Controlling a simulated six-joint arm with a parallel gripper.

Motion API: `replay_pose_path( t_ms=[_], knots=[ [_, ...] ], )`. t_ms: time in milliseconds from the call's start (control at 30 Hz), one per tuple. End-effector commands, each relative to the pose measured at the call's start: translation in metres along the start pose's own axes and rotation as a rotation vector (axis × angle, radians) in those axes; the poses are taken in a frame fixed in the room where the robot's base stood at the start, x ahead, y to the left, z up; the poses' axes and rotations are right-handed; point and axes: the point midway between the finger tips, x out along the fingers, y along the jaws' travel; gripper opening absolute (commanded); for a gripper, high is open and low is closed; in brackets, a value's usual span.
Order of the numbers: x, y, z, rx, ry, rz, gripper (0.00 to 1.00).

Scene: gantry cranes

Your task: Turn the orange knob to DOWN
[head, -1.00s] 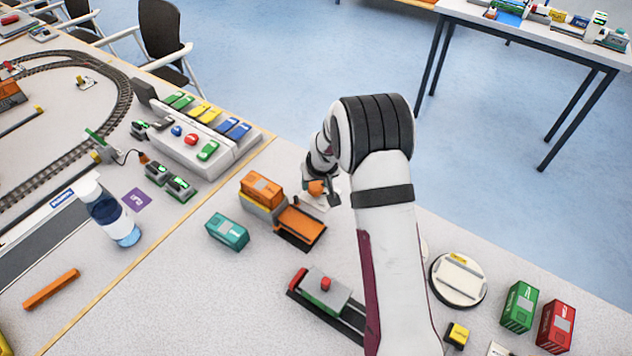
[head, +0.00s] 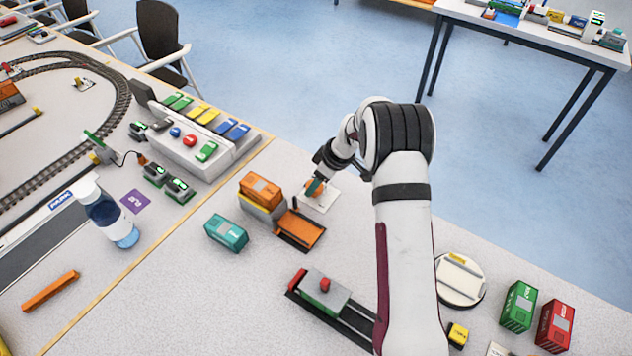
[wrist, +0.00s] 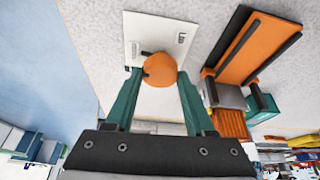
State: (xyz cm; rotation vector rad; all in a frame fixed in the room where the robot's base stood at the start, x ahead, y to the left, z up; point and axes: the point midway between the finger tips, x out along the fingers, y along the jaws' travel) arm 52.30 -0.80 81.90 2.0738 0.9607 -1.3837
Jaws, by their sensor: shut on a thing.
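The orange knob (wrist: 160,70) sits on a white plate (wrist: 136,28) with small dark lettering, which I cannot read surely. A short dark mark shows on the plate just above the knob in the wrist view, and another on the knob's left side. My gripper (wrist: 158,78) has its two teal fingers on either side of the knob, shut on it. In the head view the knob (head: 317,186) shows partly behind my gripper (head: 313,189), on its white plate (head: 326,198) near the table's far edge.
An orange ramp-like piece (head: 301,230) and an orange container (head: 260,190) on a grey block stand left of the knob. A teal container (head: 226,232) lies nearer. A round white turntable (head: 459,280) and green (head: 519,306) and red (head: 556,325) containers stand right.

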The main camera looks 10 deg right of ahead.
Motion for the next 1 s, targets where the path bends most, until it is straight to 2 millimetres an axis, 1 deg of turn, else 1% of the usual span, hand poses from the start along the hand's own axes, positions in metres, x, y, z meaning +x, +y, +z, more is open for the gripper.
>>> replay_pose_path(
  t_ms=[200, 400, 967, 1000],
  knots=[
    [0.0005, 0.0005, 0.0015, -0.103, -0.003, -0.045, 0.00],
    [0.0004, 0.0009, 0.0013, -0.158, -0.003, -0.066, 0.00],
    [0.0007, 0.0010, 0.0018, -0.182, -0.004, -0.076, 0.00],
    [0.0007, 0.0010, 0.0018, -0.182, -0.004, -0.076, 0.61]
  ],
)
